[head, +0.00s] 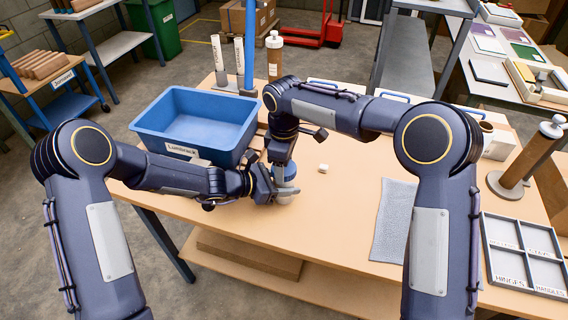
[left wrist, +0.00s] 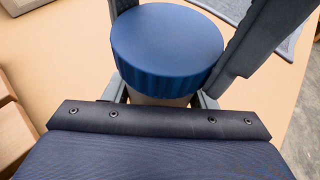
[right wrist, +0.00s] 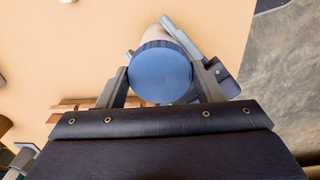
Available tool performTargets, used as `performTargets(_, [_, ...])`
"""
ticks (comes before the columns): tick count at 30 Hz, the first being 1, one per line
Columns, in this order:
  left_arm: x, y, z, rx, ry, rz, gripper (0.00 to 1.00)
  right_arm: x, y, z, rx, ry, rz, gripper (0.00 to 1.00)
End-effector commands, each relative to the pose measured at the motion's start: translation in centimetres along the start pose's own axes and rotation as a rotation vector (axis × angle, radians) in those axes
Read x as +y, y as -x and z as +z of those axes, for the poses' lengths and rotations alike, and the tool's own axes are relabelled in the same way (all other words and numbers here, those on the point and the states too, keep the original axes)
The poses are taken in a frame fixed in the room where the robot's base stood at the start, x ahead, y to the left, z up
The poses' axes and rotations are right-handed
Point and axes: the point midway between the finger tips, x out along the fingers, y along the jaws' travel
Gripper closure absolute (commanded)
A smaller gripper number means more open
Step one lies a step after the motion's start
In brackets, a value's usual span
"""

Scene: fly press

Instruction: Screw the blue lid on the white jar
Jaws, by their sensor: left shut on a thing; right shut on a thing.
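The blue lid (left wrist: 167,45) sits on top of the white jar (left wrist: 160,99) in the left wrist view and looks level. In the head view the jar (head: 285,198) stands near the table's front edge, partly hidden by my grippers. My left gripper (head: 277,190) is shut on the jar from the side, below the lid. My right gripper (head: 284,168) comes down from above and is shut on the lid. The right wrist view shows the lid (right wrist: 160,74) between its two fingers. The thread between lid and jar is hidden.
A blue bin (head: 200,115) stands just behind my left gripper. A small white block (head: 323,168) lies to the right of the jar. A grey mat (head: 394,220) and a divided tray (head: 522,255) lie farther right.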

Motion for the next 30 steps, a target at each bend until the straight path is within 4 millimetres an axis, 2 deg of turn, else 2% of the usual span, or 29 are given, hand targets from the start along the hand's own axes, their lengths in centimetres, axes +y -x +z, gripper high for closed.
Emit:
performTargets(9, [0.0, 0.0, 0.0, -0.001, 0.0, 0.0, 1.0, 0.0, 0.0, 0.0, 0.0, -0.031, 0.0, 0.67])
performTargets(10, [0.0, 0.0, 0.0, -0.001, 0.0, 0.0, 1.0, 0.0, 0.0, 0.0, 0.0, -0.03, 0.0, 0.37])
performTargets(15, [0.0, 0.0, 0.0, -0.001, 0.0, 0.0, 1.0, -0.1, 0.0, 0.0, 0.0, -0.029, -0.001, 0.18])
performTargets(25, [0.1, 0.0, 0.1, 0.0, 0.001, 0.003, 1.0, -0.3, 0.2, -0.2, 0.002, -0.024, -0.006, 0.18])
performTargets(30, [0.1, 0.0, 0.1, 0.0, 0.001, 0.002, 1.0, -0.2, 2.3, -0.2, 0.005, -0.025, -0.002, 0.18])
